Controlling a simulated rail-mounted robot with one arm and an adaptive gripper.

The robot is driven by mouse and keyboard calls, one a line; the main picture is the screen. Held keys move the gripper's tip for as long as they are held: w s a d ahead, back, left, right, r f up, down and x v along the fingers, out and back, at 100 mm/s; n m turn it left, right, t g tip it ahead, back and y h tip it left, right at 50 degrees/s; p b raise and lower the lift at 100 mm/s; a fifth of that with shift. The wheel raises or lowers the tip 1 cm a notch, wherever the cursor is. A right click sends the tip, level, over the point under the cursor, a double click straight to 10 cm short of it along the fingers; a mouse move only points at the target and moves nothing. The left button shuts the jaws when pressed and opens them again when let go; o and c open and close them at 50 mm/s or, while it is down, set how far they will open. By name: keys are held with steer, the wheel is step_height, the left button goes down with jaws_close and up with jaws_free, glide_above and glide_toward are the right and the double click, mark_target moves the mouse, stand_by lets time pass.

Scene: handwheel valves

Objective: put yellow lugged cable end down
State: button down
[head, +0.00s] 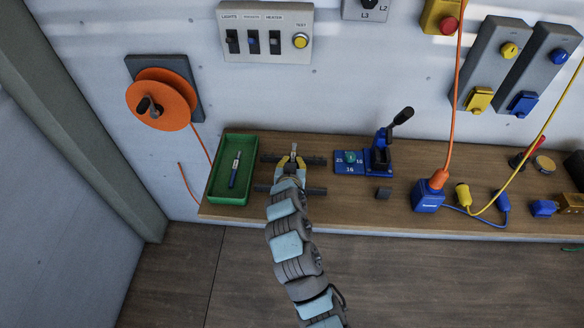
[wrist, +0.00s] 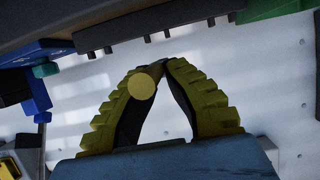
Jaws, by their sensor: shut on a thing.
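My gripper (head: 292,160) is over the wooden shelf, between the green tray and the blue press, with its yellow fingers closed together. In the wrist view the fingers (wrist: 157,72) pinch a short cylinder with a round yellow face, the yellow lugged cable end (wrist: 141,87). In the head view only a small tip of the cable end (head: 293,148) shows past the fingertips. Whether it touches anything below cannot be told. Two dark ribbed bars (head: 316,160) lie across the shelf around the gripper; one bar (wrist: 150,28) also shows in the wrist view, near the fingertips.
A green tray (head: 213,187) with a blue pen-like tool stands left. A blue hand press (head: 380,158) and a blue numbered block (head: 345,168) stand right. An orange cable (head: 453,110) hangs farther right.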

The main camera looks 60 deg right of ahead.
steer(key=shift+w+d+f, duration=0.1)
steer(key=shift+w+f, duration=0.05)
steer(key=shift+f, duration=1.35)
steer(key=shift+f+b, duration=0.15)
steer(key=shift+b, duration=0.2)
steer(key=c, duration=1.2)
jaws_free()
steer(key=shift+c, duration=0.2)
steer(key=p+v, duration=0.1)
steer(key=v, duration=1.6)
steer(key=shift+a+r, duration=0.2)
steer(key=shift+r, duration=0.05)
steer(key=shift+w, duration=0.2)
